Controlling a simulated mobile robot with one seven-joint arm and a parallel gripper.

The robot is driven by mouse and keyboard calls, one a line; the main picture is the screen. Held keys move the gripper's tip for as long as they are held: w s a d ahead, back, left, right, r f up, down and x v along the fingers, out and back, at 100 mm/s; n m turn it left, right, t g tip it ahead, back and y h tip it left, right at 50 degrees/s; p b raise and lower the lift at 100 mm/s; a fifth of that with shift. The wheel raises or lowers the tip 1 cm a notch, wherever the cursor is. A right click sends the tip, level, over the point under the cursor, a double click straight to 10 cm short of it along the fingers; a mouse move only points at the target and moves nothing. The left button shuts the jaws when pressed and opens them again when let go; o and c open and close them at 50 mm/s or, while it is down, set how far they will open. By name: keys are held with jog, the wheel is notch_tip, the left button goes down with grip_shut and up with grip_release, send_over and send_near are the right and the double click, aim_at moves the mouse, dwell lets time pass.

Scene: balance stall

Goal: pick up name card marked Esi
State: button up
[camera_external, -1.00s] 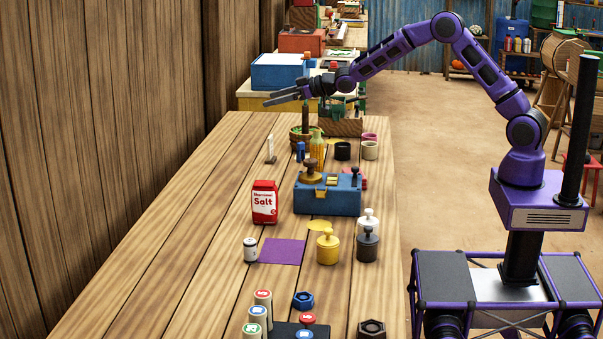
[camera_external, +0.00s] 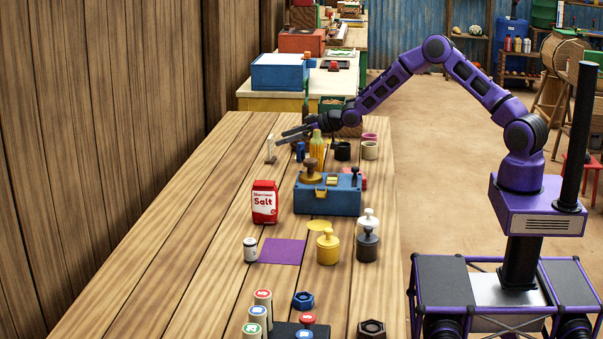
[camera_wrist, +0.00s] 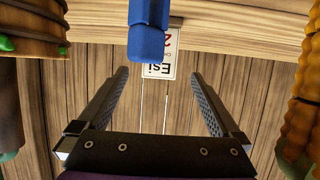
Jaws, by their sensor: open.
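The white name card (camera_wrist: 158,70) reads "Esi" upside down in the wrist view, with a red mark partly hidden. A blue object (camera_wrist: 147,32) covers part of it. In the external view the card (camera_external: 270,149) stands upright, small and pale, on the left of the table's far part. The blue object (camera_external: 300,151) stands just right of it. My gripper (camera_wrist: 158,74) is open and empty, its fingers either side of the card's image. In the external view my gripper (camera_external: 281,138) reaches in from the right, above and close to the card; the exact gap is unclear.
A ribbed yellow-orange object (camera_wrist: 303,112) is close on the wrist view's right, and a brown banded object (camera_wrist: 30,45) on its left. The table's left side is clear.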

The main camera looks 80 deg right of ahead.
aim_at(272, 142)
jog(key=shift+x, duration=3.05)
jog(key=c, duration=1.5)
